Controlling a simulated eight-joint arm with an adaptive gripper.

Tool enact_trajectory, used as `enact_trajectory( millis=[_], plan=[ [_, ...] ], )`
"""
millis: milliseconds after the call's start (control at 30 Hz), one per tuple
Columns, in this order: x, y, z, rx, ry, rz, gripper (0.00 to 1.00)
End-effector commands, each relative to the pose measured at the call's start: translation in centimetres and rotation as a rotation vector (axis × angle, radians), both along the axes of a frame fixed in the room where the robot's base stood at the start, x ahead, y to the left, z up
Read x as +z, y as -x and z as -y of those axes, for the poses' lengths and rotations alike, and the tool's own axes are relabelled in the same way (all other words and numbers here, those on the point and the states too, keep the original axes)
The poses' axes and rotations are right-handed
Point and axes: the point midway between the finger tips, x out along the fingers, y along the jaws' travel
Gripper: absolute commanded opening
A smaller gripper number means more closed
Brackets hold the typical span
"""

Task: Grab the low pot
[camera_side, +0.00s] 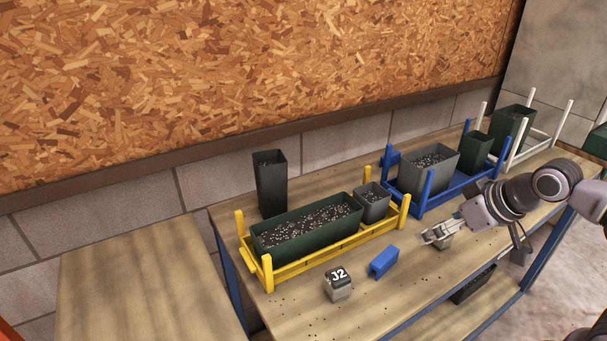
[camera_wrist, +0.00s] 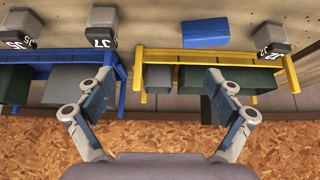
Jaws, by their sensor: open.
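Several pots are low, and I cannot tell which one the task means. In the yellow rack (camera_side: 319,254) are a long dark green trough (camera_side: 262,246) filled with speckled soil and a small grey pot (camera_side: 374,206). In the blue rack (camera_side: 419,200) are a wider grey pot (camera_side: 429,171) with soil and a small green pot (camera_side: 475,151). My gripper (camera_side: 427,236) is open and empty, in front of the racks. In the wrist view its fingers (camera_wrist: 160,95) are spread apart, with the small grey pot (camera_wrist: 157,78) and trough (camera_wrist: 190,80) seen beyond them.
A tall dark pot (camera_side: 270,184) stands behind the yellow rack. A blue block (camera_side: 384,262) and a labelled cube (camera_side: 338,286) lie on the table before it. A white rack (camera_side: 541,137) with a green pot (camera_side: 512,122) stands far right.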

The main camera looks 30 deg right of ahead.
Motion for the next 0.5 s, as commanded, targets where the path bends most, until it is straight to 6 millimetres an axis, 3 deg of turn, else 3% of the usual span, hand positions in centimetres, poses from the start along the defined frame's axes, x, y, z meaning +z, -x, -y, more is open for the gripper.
enact_trajectory(
  millis=[267, 500],
  plan=[
    [0.2, -0.2, 0.0, -0.012, -0.007, -0.008, 0.92],
    [2.5, -2.9, -0.2, -0.209, -0.093, -0.104, 0.92]
  ],
)
